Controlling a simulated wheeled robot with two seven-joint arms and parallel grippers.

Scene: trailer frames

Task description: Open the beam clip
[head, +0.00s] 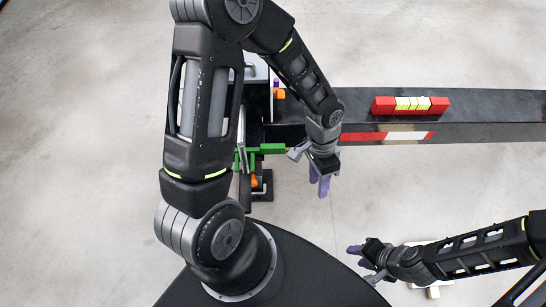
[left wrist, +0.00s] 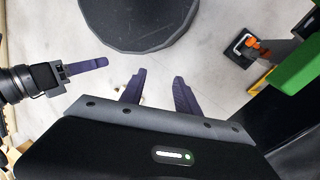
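A green part (head: 265,148), which may be the beam clip, sits at the near side of the black beam (head: 490,130), left of my left gripper. My arm partly covers this area, so I cannot tell whether it is open or shut. The green part also shows large at the right of the left wrist view (left wrist: 298,68). My left gripper (head: 322,184) hangs in front of the beam, apart from the green part. Its purple fingers are spread and empty in the left wrist view (left wrist: 158,90). My right gripper (head: 358,257) is at lower right, away from the beam, fingers apart and empty.
A red spirit level (head: 410,105) lies on the beam. A red and white strip (head: 405,137) marks its near side. An orange-handled piece on a black foot (left wrist: 240,48) stands below the green part. White pieces (head: 433,289) lie by my right arm. The floor is otherwise clear.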

